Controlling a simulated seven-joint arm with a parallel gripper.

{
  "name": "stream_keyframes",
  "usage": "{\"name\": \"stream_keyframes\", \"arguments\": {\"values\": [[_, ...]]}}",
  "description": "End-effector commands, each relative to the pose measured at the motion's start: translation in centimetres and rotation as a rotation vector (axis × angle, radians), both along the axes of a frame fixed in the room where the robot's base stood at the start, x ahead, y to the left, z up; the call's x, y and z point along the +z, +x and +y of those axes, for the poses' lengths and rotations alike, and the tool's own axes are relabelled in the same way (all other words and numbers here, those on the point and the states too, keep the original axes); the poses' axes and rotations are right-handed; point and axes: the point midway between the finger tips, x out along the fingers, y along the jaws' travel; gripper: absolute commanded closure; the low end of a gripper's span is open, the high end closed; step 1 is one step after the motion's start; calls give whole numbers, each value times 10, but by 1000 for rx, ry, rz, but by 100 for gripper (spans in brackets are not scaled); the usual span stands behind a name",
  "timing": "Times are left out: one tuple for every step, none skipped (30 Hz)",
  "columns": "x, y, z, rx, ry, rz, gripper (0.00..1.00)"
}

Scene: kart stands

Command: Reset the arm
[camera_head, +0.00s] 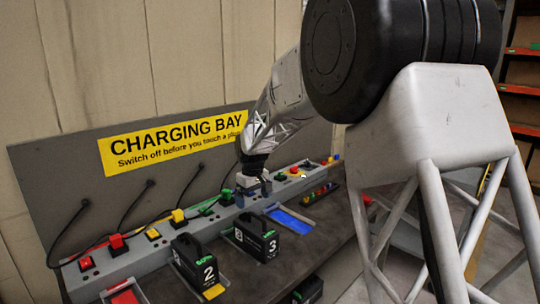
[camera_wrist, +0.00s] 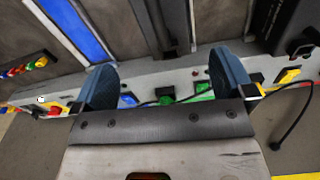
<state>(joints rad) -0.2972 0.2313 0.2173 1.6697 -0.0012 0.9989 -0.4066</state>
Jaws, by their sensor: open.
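My gripper (camera_head: 255,186) is over the grey socket rail (camera_head: 110,262) at the back of the bench, in front of the charging bay panel. In the wrist view my gripper (camera_wrist: 165,78) has its two blue fingers wide apart with nothing held between them. Behind the gap, a green plug or switch (camera_wrist: 203,88) shows on the rail. I cannot tell whether the fingers touch the rail.
Black battery boxes marked 2 (camera_head: 195,262) and 3 (camera_head: 256,240) stand on the bench. A blue tray (camera_head: 290,220) lies empty to their right. Red (camera_head: 116,241) and yellow (camera_head: 178,215) plugs with black cables sit along the rail. Orange shelves (camera_head: 522,90) stand far right.

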Motion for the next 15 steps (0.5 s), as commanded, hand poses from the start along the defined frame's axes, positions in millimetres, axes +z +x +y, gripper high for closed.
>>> {"name": "stream_keyframes", "arguments": {"values": [[9,-10,-9,-16,2,-6,0],[14,-15,-15,-26,3,-9,0],[20,-23,-22,-39,4,-13,0],[24,-29,-27,-49,5,-15,0],[29,-34,-32,-60,6,-19,0],[34,-43,-39,-73,7,-21,0],[39,-49,-44,-82,8,-26,0],[42,-55,-49,-91,8,-27,0],[47,-63,-55,-105,10,-31,0],[51,-69,-60,-116,11,-34,0],[53,-75,-65,-126,11,-35,0],[58,-84,-72,-138,13,-40,0],[61,-90,-76,-148,14,-42,0],[64,-97,-81,-158,15,-45,0],[68,-105,-87,-172,16,-48,0]]}}
